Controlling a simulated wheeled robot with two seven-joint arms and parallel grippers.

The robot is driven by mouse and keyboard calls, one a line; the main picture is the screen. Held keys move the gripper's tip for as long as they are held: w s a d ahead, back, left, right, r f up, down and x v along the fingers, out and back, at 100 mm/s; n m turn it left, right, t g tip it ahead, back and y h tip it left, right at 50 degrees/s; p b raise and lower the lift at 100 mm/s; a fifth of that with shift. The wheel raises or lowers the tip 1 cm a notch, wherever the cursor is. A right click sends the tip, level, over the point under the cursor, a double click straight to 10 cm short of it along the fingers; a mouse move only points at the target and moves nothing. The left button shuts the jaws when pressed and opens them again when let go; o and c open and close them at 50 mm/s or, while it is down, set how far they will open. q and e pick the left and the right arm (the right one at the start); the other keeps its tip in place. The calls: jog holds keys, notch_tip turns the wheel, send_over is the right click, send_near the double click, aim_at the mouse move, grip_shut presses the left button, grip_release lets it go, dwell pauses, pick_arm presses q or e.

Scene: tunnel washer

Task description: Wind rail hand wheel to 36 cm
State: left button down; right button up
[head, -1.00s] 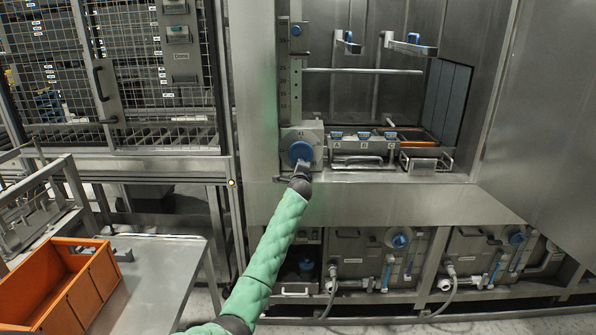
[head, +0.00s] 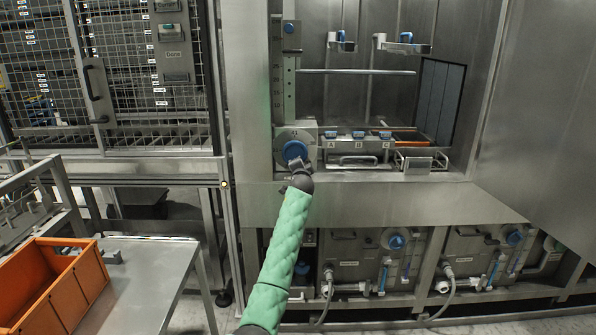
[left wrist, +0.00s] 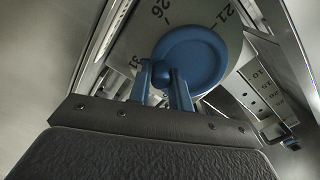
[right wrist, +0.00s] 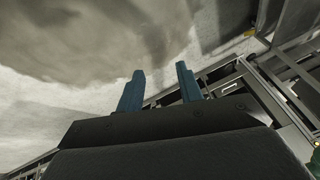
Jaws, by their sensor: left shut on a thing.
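The blue rail hand wheel (head: 295,150) sits on a grey dial plate on the washer's front, below the upright scale rail (head: 284,85). In the left wrist view the wheel (left wrist: 190,62) fills the middle, and the dial behind it shows 21, 26 and 31. My left gripper (head: 299,165) is at the wheel's lower edge; in its wrist view its blue fingers (left wrist: 165,85) are shut on the wheel's small knob.
Right of the wheel is a tray row marked A, B and C (head: 358,145) inside the chamber. A horizontal rod (head: 358,72) and two blue-tipped arms hang above. An orange crate (head: 50,290) stands on a steel table (head: 150,275) at lower left. A mesh door (head: 45,90) is at upper left.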

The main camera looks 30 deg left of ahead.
aim_at(304, 150)
pick_arm(q)
jog(key=n, duration=0.1)
jog(key=n+b, duration=0.1)
jog(key=d+n, duration=0.1)
jog(key=shift+w+r+n, duration=0.3)
jog(key=shift+r+n, duration=0.1)
jog(key=n, duration=0.1)
jog(key=r+n+b, duration=0.1)
jog(key=shift+w+d+n, duration=0.1)
jog(key=shift+d+n, duration=0.05)
jog(key=shift+n, duration=0.15)
jog(key=shift+d+r+n, duration=0.1)
jog(key=shift+r+n, duration=0.25)
jog(key=shift+n, duration=0.55)
jog(key=shift+r+n, duration=0.3)
jog(key=shift+n, duration=0.6)
jog(key=shift+r+n, duration=0.3)
jog(key=shift+n, duration=0.5)
jog(key=shift+r+n, duration=0.4)
jog(key=shift+n, duration=0.8)
jog(key=shift+a+r+n, duration=0.2)
jog(key=shift+a+n, duration=0.05)
jog(key=shift+n, duration=0.25)
pick_arm(e)
jog(key=shift+t+y, duration=0.4)
jog(key=shift+w+a+f, duration=0.3)
jog(key=shift+a+f, duration=0.5)
jog(key=shift+w+a+f, duration=0.25)
jog(key=shift+a+f, duration=0.55)
jog(key=shift+f, duration=0.2)
